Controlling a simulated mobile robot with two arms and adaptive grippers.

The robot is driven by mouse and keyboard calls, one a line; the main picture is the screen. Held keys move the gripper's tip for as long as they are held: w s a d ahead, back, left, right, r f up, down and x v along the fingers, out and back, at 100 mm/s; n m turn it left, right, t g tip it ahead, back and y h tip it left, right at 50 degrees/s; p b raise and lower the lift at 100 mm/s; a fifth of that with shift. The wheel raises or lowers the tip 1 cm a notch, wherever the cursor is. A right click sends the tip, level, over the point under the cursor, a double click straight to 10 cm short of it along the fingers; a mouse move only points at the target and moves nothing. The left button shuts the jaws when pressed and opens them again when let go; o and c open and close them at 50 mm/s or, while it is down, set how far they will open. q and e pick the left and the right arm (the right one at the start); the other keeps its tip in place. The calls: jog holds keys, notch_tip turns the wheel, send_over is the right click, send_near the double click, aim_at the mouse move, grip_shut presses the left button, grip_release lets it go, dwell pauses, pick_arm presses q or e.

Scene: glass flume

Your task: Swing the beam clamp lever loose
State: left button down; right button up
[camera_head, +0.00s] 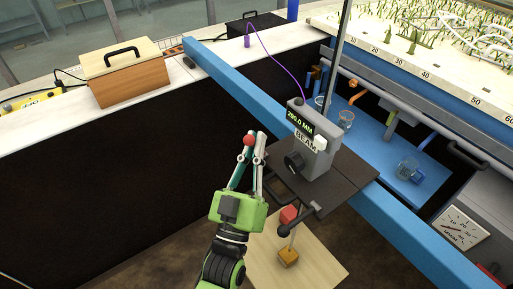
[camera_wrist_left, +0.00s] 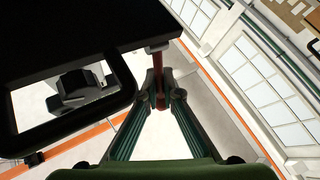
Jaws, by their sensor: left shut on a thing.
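My left gripper (camera_head: 254,146) comes up from the bottom of the head view and is shut on the red-ended lever (camera_head: 249,139), whose rounded end shows between the fingertips. In the left wrist view the fingertips (camera_wrist_left: 158,85) meet around the lever's red shaft (camera_wrist_left: 157,58), beneath a dark plate. The lever is left of the grey BEAM gauge box (camera_head: 315,150), which reads 290.0 MM and has a black knob on its front. The box stands on a dark carriage plate (camera_head: 345,180) over the long blue beam (camera_head: 245,98). My right gripper is out of view.
A wooden box (camera_head: 128,75) stands on the white counter at left. Beakers (camera_head: 345,120) stand on a blue shelf behind the beam.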

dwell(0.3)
pick_arm(q)
jog(key=c, duration=2.2)
grip_release()
jog(key=v, duration=1.2)
